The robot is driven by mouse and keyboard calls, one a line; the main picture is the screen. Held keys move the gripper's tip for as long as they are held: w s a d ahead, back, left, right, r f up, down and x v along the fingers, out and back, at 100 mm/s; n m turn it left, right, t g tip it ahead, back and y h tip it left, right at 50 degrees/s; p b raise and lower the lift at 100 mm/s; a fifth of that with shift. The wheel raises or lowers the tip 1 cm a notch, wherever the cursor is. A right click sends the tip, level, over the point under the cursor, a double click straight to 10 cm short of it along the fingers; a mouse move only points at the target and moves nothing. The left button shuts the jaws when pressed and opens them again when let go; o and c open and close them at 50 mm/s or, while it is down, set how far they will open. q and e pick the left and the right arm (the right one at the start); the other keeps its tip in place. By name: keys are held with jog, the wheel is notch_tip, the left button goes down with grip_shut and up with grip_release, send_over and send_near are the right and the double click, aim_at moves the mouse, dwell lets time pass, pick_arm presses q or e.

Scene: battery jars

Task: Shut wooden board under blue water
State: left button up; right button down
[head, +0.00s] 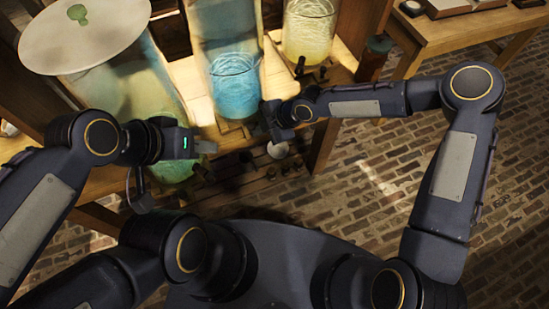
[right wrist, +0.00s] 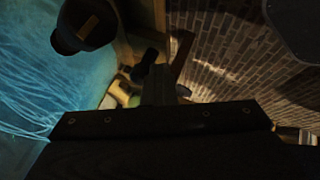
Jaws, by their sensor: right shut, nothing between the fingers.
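A glass jar with glowing blue water (head: 234,88) stands on the wooden bench in the middle of the head view. It also fills the left of the right wrist view (right wrist: 40,85). A wooden board (head: 236,127) shows at the bench front below the blue water; how far it stands out is hard to tell. My right gripper (head: 270,122) is just right of the jar's base, shut and empty. My left gripper (head: 206,147) is in front of the bench, left of the board; its fingers are too small to read. The right wrist view is dark, and its fingertips are unclear.
A green-yellow jar (head: 130,90) with a pale round lid (head: 84,32) stands left of the blue one. A yellow jar (head: 307,30) stands at right. Dark knobs stick out along the bench front. The brick floor (head: 380,180) is open at right.

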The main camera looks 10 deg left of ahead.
jog(key=w+a+b, duration=0.1)
jog(key=w+a, duration=0.1)
jog(key=w, duration=0.1)
jog(key=w+a+b, duration=0.1)
jog(key=w+a, duration=0.1)
jog(key=w, duration=0.1)
jog(key=w+a+b, duration=0.1)
jog(key=w+a, duration=0.1)
jog(key=w, duration=0.1)
jog(key=shift+w+a, duration=0.35)
jog(key=shift+w+a+b, duration=0.25)
jog(key=shift+w+b, duration=0.15)
jog(key=shift+r, duration=0.1)
jog(key=shift+w, duration=0.15)
